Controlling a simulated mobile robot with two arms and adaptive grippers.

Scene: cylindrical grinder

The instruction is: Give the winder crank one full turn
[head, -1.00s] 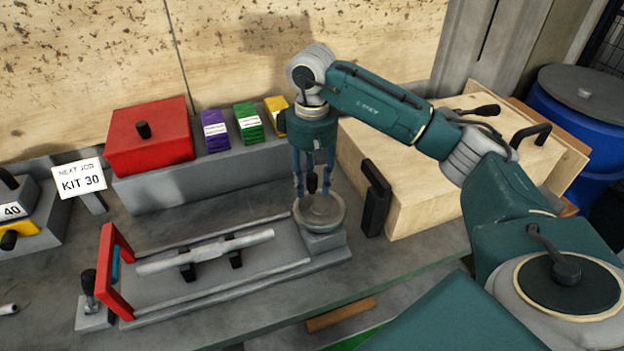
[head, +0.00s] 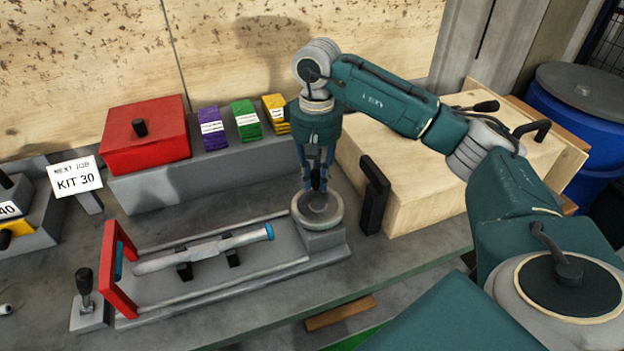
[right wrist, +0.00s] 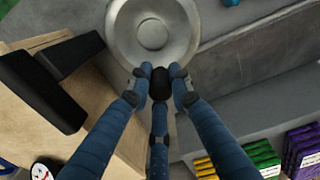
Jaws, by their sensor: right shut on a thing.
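The winder crank is a grey round disc (head: 318,209) on a block at the right end of the grey fixture, with a black upright knob near its rear edge. My right gripper (head: 317,184) points straight down over the rear of the disc. The right wrist view shows my right gripper (right wrist: 160,78) with its fingers closed around the black knob (right wrist: 160,88), beside the rim of the disc (right wrist: 152,32). The fingers hide part of the knob. My left gripper is not in view.
A grey bar (head: 205,251) rests on two black supports left of the disc, near a red frame (head: 119,270). A wooden box (head: 425,195) with a black handle (head: 374,196) stands close right. A red box (head: 146,150) and coloured packs (head: 246,121) stand behind.

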